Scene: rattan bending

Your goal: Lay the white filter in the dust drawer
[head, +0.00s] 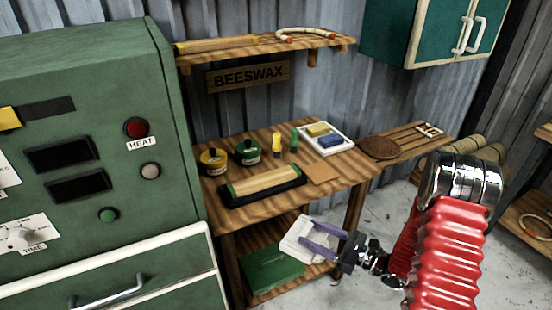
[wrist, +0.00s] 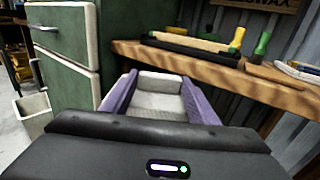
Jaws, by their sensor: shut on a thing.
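The white filter (head: 293,246) is a pale, ribbed pad held in the air in front of the workbench. My gripper (head: 309,232) is shut on it, with a purple finger on each side. In the wrist view the filter (wrist: 158,103) lies between the two purple fingers of my gripper (wrist: 159,82). A drawer front with a metal handle (head: 108,291) is low on the green machine and looks closed. I cannot tell whether it is the dust drawer. The machine's side with a handle also shows at the left in the wrist view.
The green machine (head: 95,130) stands at the left. The wooden workbench (head: 225,215) holds jars, a black-based block, a white tray (head: 328,138) and a round brown disc. A green box (head: 272,270) sits on its lower shelf. A pale bin (wrist: 33,113) stands on the floor.

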